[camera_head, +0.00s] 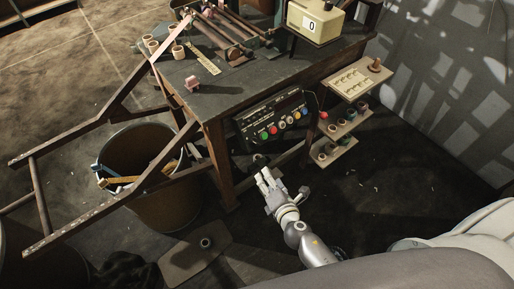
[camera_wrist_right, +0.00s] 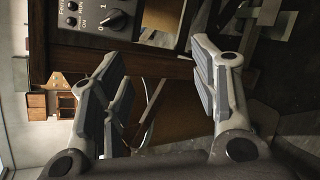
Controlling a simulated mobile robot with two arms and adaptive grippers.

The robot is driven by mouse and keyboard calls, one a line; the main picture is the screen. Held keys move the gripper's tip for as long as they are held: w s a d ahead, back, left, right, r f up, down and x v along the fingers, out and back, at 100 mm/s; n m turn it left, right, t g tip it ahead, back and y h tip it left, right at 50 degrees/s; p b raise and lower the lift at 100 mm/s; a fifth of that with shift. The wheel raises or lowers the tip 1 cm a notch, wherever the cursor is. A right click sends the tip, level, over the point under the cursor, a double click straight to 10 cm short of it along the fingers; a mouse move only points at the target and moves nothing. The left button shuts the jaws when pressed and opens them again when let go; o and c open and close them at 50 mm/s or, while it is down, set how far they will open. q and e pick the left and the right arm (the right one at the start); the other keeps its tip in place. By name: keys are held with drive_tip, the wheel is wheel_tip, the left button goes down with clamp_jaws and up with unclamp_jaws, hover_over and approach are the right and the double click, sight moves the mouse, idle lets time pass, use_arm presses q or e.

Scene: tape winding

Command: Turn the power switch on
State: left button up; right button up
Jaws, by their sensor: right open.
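The control panel (camera_head: 273,119) with colored buttons hangs on the front of the workbench. In the right wrist view, a black rotary switch (camera_wrist_right: 117,19) with 0 and 1 marks sits on a grey plate at the top left, beside small ON lettering. My right gripper (camera_head: 264,174) is just below the panel in the head view. In the right wrist view, my right gripper (camera_wrist_right: 160,65) has its fingers wide apart with nothing between them. The switch lies beyond the fingers, apart from them. My left gripper is not in view.
The dark workbench (camera_head: 240,85) carries a winding machine and a beige counter box (camera_head: 316,20). A bin (camera_head: 150,205) with wooden frame bars over it stands at the left. Small shelves (camera_head: 355,79) stick out at the right. Open floor lies to the right.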

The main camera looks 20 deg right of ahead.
drive_tip(key=n+t, duration=0.1)
drive_tip(key=n, duration=0.1)
approach(255, 143)
drive_tip(key=f+b+x, duration=0.1)
drive_tip(key=x, duration=0.7)
drive_tip(key=shift+d, duration=0.2)
drive_tip(key=shift+s+r, duration=0.1)
drive_tip(key=c, duration=1)
